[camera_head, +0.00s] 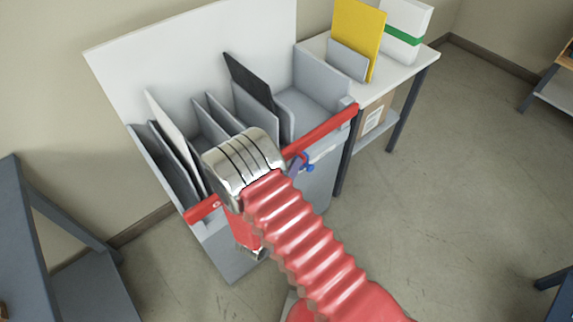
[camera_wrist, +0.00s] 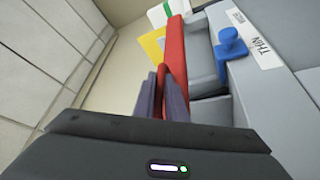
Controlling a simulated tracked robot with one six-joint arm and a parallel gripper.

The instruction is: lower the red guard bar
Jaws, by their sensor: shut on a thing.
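The red guard bar (camera_head: 325,130) runs across the front of a grey slotted rack (camera_head: 230,262), near the level of its upper front edge. Its right end meets a grey bracket, and its left end shows past my arm; the middle is hidden behind my wrist. In the head view my gripper is mostly hidden by my arm.
A blue knob (camera_wrist: 231,44) on the rack front sits close right of the bar, beside a "THIN" label (camera_wrist: 257,38). Dark and white boards stand in the slots. A white-topped table (camera_head: 408,61) with a yellow board (camera_head: 357,32) adjoins on the right. Floor in front is clear.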

